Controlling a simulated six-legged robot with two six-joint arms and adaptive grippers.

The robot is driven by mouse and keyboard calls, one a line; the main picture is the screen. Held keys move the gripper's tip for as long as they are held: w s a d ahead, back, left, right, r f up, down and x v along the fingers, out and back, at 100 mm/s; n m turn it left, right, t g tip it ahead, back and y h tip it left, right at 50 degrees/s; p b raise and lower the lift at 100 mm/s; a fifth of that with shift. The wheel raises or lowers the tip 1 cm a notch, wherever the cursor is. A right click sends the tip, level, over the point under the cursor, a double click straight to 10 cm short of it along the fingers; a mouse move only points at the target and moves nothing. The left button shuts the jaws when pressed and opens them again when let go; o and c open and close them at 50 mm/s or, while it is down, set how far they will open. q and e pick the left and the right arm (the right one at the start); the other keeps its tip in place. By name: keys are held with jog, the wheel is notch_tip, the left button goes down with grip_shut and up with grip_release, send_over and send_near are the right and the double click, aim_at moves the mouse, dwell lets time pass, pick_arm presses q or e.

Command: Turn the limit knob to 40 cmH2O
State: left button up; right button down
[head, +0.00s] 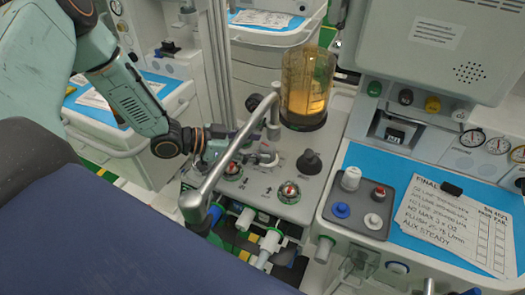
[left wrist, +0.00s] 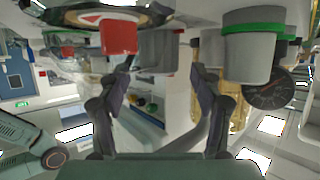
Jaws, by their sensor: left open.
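My left gripper (head: 218,147) reaches in from the left over the grey absorber panel (head: 262,185), beside the bent metal tube. In the left wrist view its two fingers (left wrist: 162,75) are spread with nothing held between them. A black knob (head: 309,162) stands on the panel, right of the tube and apart from the gripper. Two round dome valves with red marks, one (head: 232,171) below the gripper and one (head: 289,192) nearer the front, also sit there. I cannot read a scale or tell for certain which part is the limit knob. My right gripper is not in view.
The metal tube (head: 232,150) arches across the panel close to the gripper. An amber canister (head: 307,85) stands behind. A grey tray (head: 357,206) with small knobs and a handwritten sheet (head: 455,225) lie on the right cart. White hose ports (head: 268,245) project below the panel.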

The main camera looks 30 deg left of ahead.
pick_arm(q)
jog(key=shift+x, duration=0.75)
jog(key=shift+w+d, duration=0.1)
jog(key=shift+d, duration=0.05)
jog(key=c, duration=1.1)
jog(key=shift+c, duration=0.2)
